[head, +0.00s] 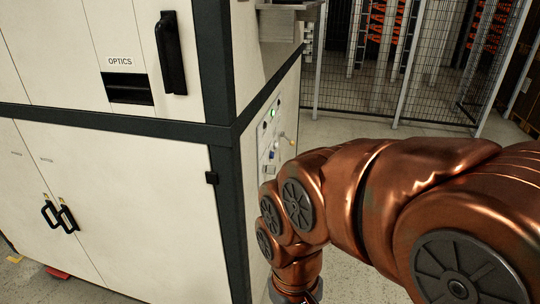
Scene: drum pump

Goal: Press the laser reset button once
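A control panel (270,150) is on the right side face of the white cabinet (130,195), seen at a steep angle. It carries a lit green button or lamp (274,113), a blue control (273,155) and several other small controls. I cannot tell which is the laser reset button, as labels are too small to read. My copper-coloured arm reaches in from the right and bends down in front of the panel's lower right, hiding part of the cabinet's side. My gripper is below the bottom edge of the picture and does not show.
The cabinet has dark edge frames, a black upper handle (170,52), an "OPTICS" label (120,62) and black lower door handles (59,215). A wire mesh fence (420,80) stands behind. Concrete floor (335,130) is open between the fence and the cabinet.

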